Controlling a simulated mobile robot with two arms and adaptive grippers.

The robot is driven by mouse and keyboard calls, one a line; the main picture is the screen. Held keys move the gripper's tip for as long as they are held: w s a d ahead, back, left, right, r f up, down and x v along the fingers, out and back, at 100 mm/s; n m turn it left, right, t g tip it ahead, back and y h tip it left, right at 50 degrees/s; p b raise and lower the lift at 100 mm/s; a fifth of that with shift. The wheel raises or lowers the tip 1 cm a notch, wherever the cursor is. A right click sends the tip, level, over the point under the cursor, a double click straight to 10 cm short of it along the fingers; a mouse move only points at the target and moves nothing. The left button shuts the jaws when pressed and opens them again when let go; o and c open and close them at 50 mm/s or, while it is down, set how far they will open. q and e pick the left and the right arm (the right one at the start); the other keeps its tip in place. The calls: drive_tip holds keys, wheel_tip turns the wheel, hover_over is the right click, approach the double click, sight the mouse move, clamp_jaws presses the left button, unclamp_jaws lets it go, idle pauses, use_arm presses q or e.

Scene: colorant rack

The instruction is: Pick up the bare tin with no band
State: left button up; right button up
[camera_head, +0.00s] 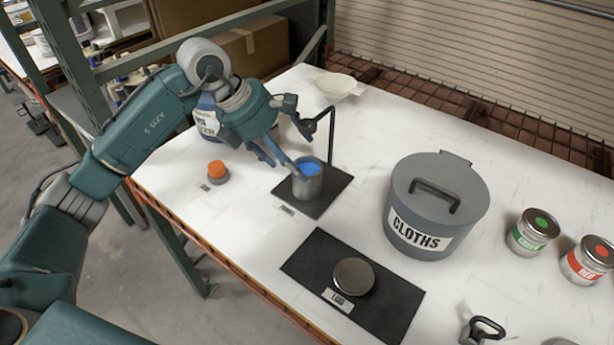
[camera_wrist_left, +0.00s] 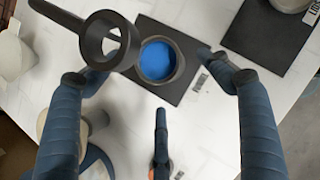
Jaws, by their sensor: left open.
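An open grey tin (camera_head: 307,189) with blue colorant inside stands upright on a small black mat (camera_head: 335,186), and I see no band on it. The same tin (camera_wrist_left: 178,72) shows from above in the left wrist view, between my spread fingers. My left gripper (camera_head: 291,156) is open, with its fingers just above and beside the tin's rim; I cannot tell whether they touch it. Tins with a green band (camera_head: 530,240) and a red band (camera_head: 583,267) stand at the right. My right gripper is not in view.
A black stand (camera_head: 331,140) rises behind the blue-filled tin; its ring (camera_wrist_left: 108,38) hangs close to my left finger. A grey CLOTHS bin (camera_head: 408,217) stands to the right.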

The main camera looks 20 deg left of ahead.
sight(303, 168)
use_arm(q)
drive_tip(key=shift+p+x, duration=0.7)
drive_tip(key=shift+x, duration=2.25)
drive_tip(key=c, duration=1.3)
drive_tip(key=shift+a+r, duration=0.1)
drive_tip(key=shift+r, duration=0.05)
